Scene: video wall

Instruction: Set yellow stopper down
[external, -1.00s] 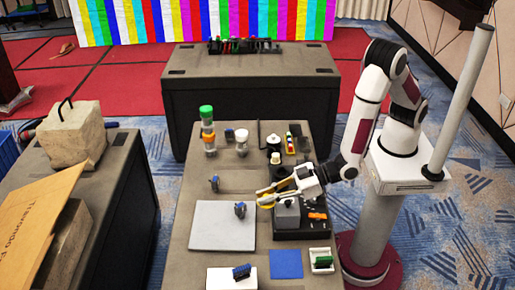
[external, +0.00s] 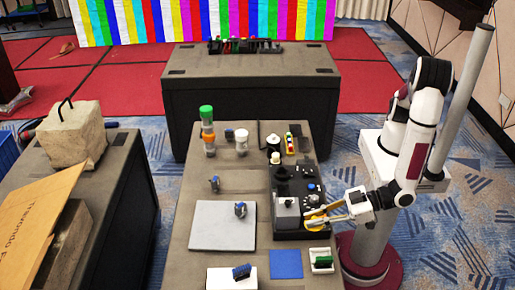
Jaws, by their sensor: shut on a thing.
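My gripper (external: 328,214) is at the right edge of the black tray (external: 285,235), reaching in from the right. It is shut on a small yellow-orange piece, which I take to be the yellow stopper (external: 316,223). The piece sits low, over the front right part of the tray. I cannot tell whether it touches the tray. The fingers partly cover it.
A grey block (external: 286,209) and several dark knobs stand on the tray, left of and behind my gripper. A green-topped bottle (external: 206,112) stands at the back left. A grey mat (external: 222,226), a blue square (external: 286,264) and a small white box (external: 321,260) lie nearby.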

